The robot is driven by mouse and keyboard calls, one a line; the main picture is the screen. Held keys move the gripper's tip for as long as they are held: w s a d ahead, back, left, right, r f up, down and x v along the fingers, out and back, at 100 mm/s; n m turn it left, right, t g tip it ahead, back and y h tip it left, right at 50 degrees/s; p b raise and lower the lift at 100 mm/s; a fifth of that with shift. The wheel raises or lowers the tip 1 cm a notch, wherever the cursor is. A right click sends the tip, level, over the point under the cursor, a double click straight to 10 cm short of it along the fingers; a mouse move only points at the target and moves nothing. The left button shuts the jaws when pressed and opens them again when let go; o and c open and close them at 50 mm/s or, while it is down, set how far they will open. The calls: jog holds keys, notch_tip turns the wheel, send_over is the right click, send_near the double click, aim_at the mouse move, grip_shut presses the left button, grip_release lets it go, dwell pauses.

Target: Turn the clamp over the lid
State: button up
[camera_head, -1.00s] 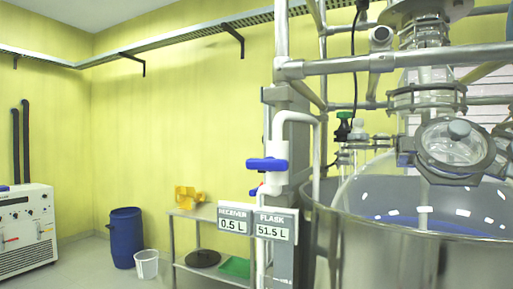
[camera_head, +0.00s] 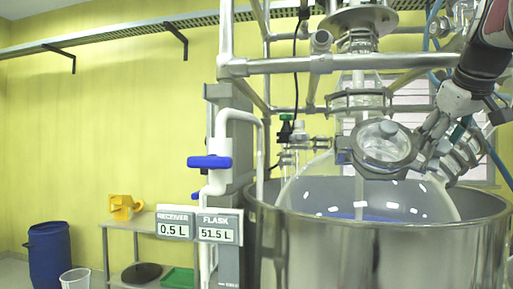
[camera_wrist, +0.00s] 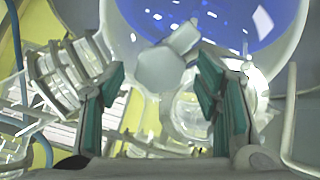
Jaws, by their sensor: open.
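The round glass lid (camera_head: 383,138) sits on a port of the big glass flask in the head view, tilted towards me. A grey clamp (camera_head: 372,171) runs around the lid's rim, with a dark blocky part at its left edge. My gripper (camera_head: 428,136) is at the right of the lid, close to its rim. In the wrist view my gripper (camera_wrist: 160,76) is open, with two green-padded fingers apart. A pale grey hexagonal piece (camera_wrist: 165,68) shows between the fingertips; I cannot tell if it is part of the clamp. Contact cannot be seen.
The flask (camera_head: 310,188) stands in a large steel vessel (camera_head: 350,245). Metal frame bars (camera_head: 300,66) cross above the lid. A blue-handled valve (camera_head: 209,162) and readout signs (camera_head: 198,228) are to the left. Glass fittings (camera_wrist: 65,75) crowd the wrist view's left.

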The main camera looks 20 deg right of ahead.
jog(key=shift+w+d+f, duration=0.3)
jog(key=shift+w+f, duration=0.1)
jog(key=shift+f, duration=0.1)
jog(key=c, duration=1.2)
